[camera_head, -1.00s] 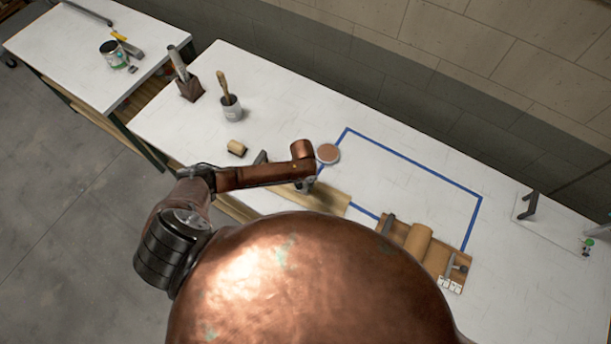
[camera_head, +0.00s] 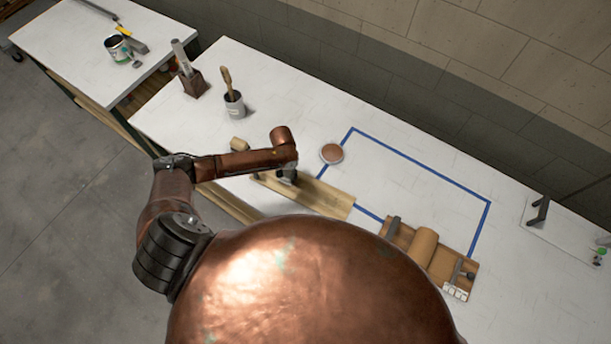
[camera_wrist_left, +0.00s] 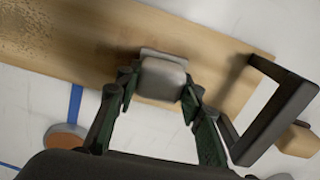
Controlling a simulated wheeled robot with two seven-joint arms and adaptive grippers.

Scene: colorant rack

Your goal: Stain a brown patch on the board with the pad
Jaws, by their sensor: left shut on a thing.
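My left gripper (camera_head: 287,177) is over the left part of the long pale wooden board (camera_head: 327,198). In the left wrist view the gripper (camera_wrist_left: 160,88) is shut on a small grey-white pad (camera_wrist_left: 163,75), which is over the board (camera_wrist_left: 205,50). I cannot tell whether the pad touches the wood. A speckled brown patch (camera_wrist_left: 25,32) shows on the board at the upper left of that view. A round dish of brown colorant (camera_head: 331,153) sits on the table beyond the board, and also shows in the wrist view (camera_wrist_left: 65,140). My right gripper is out of view.
A dark bracket (camera_wrist_left: 275,115) stands close to the gripper at the board's end, with a tan block (camera_wrist_left: 298,140) beyond it. A brush cup (camera_head: 234,106) and a tool block (camera_head: 193,85) stand at the back left.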

